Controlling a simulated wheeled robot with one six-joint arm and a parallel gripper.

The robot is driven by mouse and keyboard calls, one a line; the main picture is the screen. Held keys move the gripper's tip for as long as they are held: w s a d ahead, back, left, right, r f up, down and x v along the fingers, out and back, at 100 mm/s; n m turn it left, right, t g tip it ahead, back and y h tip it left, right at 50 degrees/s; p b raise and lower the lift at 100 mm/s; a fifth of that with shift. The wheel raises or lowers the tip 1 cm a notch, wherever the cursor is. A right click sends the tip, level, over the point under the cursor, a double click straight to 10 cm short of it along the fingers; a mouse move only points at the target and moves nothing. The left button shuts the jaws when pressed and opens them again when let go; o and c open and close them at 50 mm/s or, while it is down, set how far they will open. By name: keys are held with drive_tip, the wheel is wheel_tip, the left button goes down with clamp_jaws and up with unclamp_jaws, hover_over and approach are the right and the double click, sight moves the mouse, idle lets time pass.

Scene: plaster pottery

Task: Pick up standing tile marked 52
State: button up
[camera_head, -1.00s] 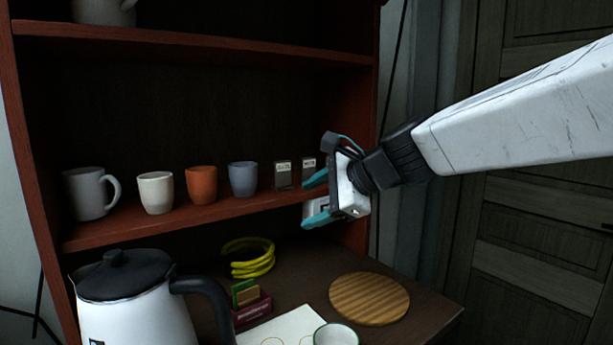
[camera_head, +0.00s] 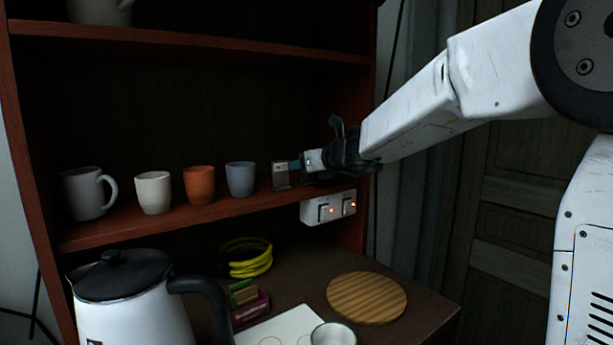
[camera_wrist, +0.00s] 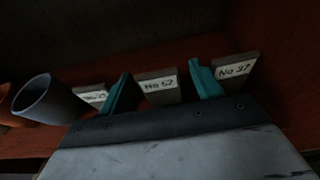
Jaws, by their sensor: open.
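The standing tile marked 52 (camera_wrist: 159,87) is a grey slab with a white label reading "No 52", upright on the shelf in the wrist view. My gripper (camera_wrist: 158,73) is open, with one teal finger on each side of this tile. I cannot tell whether either finger touches it. In the head view my gripper (camera_head: 298,163) is at the right end of the shelf and hides the 52 tile.
A tile marked No 37 (camera_wrist: 236,72) stands just right of the right finger. Another tile (camera_wrist: 94,96), its label partly hidden, stands left of the left finger. A blue-grey cup (camera_head: 240,179) and other cups line the red-brown shelf (camera_head: 120,235). A switch box (camera_head: 328,208) is below.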

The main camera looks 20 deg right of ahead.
drive_tip(key=shift+w+a, duration=0.1)
drive_tip(key=shift+w, duration=0.15)
drive_tip(key=c, duration=1.1)
drive_tip(key=shift+o, duration=0.2)
